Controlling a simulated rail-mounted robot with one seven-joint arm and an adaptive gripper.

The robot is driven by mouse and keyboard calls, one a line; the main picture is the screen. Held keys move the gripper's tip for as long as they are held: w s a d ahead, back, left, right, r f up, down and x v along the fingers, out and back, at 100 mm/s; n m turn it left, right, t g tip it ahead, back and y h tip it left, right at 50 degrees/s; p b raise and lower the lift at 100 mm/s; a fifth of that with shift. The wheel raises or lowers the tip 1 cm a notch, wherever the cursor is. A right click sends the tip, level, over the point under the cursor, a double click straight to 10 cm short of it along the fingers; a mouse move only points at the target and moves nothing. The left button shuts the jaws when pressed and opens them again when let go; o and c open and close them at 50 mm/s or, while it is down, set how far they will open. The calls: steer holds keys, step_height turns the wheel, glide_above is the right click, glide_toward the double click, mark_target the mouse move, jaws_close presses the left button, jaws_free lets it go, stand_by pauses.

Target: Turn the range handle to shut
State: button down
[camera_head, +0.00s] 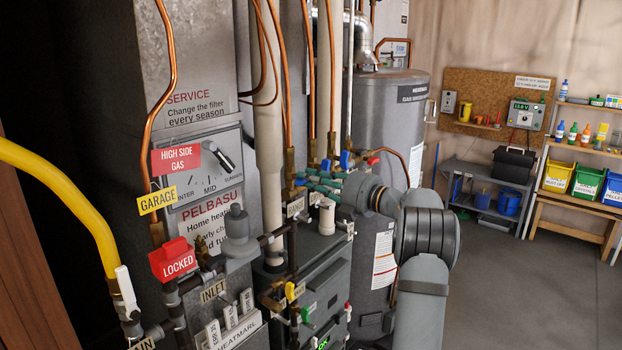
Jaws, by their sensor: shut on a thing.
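My grey wrist reaches in from the right. My gripper (304,182) has teal fingers and points left among the copper and brass pipes at centre. It is shut on a small blue handle (299,183), which I take as the range handle. The handle is mostly hidden by the fingers, so its exact angle cannot be told. A partly covered tag (295,207) starting with "RAN" sits just below it.
A red "LOCKED" valve cover (173,260), a "GARAGE" tag (157,200) and a yellow hose (70,190) are at left. Copper pipes (309,90) rise close above my gripper. A grey tank (392,115) stands behind. The floor at right is clear.

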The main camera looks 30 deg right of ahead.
stand_by(0.3)
steer(key=c, duration=1.6)
jaws_free()
steer(key=shift+c, duration=0.2)
steer(key=shift+o, duration=0.3)
steer(key=shift+s, duration=0.1)
steer(key=v, duration=1.2)
steer(key=x, duration=1.2)
